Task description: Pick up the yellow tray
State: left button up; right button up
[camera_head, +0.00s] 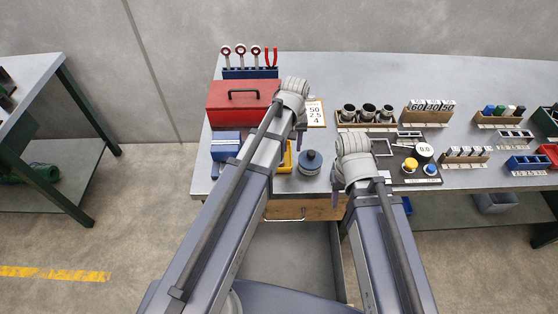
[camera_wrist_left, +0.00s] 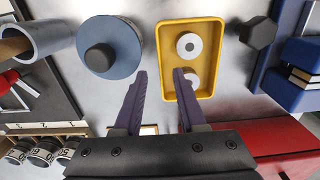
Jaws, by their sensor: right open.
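The yellow tray (camera_wrist_left: 212,60) lies on the grey bench in the left wrist view, with two pale round ring-like parts (camera_wrist_left: 189,45) in it. In the head view only part of the tray (camera_head: 286,160) shows beside my left arm. My left gripper (camera_wrist_left: 159,72) is open, with nothing between its fingers. In the wrist view one finger overlaps the tray's near-left corner and the other lies outside its left wall. I cannot tell the height between fingers and tray. My right gripper (camera_head: 337,187) is mostly hidden by its own wrist, open, over the bench's front edge.
A blue round container with a dark knob (camera_wrist_left: 108,47) stands close to the tray's left in the wrist view. A dark hexagonal piece (camera_wrist_left: 258,33) and blue block (camera_wrist_left: 300,75) lie to its right. A red toolbox (camera_head: 232,112) stands behind at left. Measuring parts crowd the bench at right.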

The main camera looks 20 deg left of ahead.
pick_arm(q)
notch_tip(320, 180, down, 3)
jog(key=shift+b, duration=1.05)
jog(key=shift+r, duration=0.1)
pick_arm(e)
notch_tip(320, 180, down, 3)
jog(key=shift+r, duration=0.1)
pick_arm(q)
jog(key=shift+c, duration=0.2)
grip_shut()
